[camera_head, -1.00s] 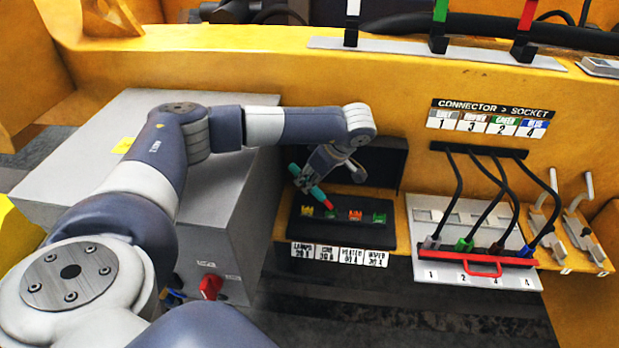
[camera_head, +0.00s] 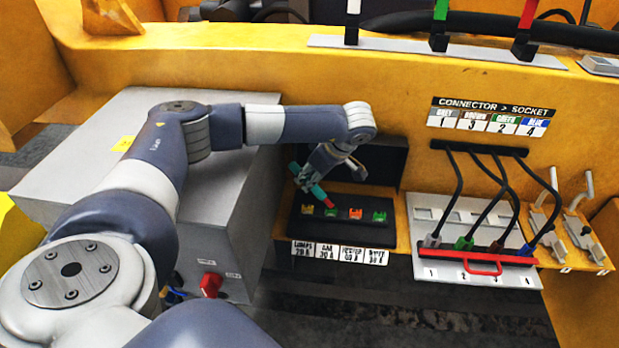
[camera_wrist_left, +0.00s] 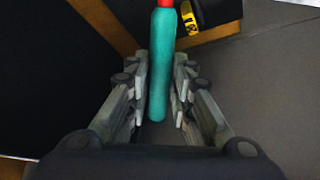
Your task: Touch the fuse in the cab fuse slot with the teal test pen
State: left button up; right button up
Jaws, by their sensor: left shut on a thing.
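My left gripper (camera_head: 325,168) is shut on the teal test pen (camera_head: 313,187), which slants down to the right with its red tip (camera_head: 328,202) lowest. The pen also shows between the fingers in the left wrist view (camera_wrist_left: 161,70). The black fuse block (camera_head: 345,233) holds a row of fuses: yellow (camera_head: 307,210), green (camera_head: 330,213), orange (camera_head: 355,214) and green again. The label under the second slot from the left seems to read CAB (camera_head: 326,249). The red tip is just above that green fuse; I cannot tell whether they touch. My right gripper is not in view.
A grey box (camera_head: 215,215) with a red knob (camera_head: 211,284) stands left of the fuse block. A black upright panel (camera_head: 380,165) is behind the block. On the right are a connector panel (camera_head: 425,215) with several cables, a red handle (camera_head: 482,268) and levers (camera_head: 582,225).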

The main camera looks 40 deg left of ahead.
pick_arm(q)
jog(key=shift+r+p, duration=2.1)
jog(key=shift+r, duration=0.9)
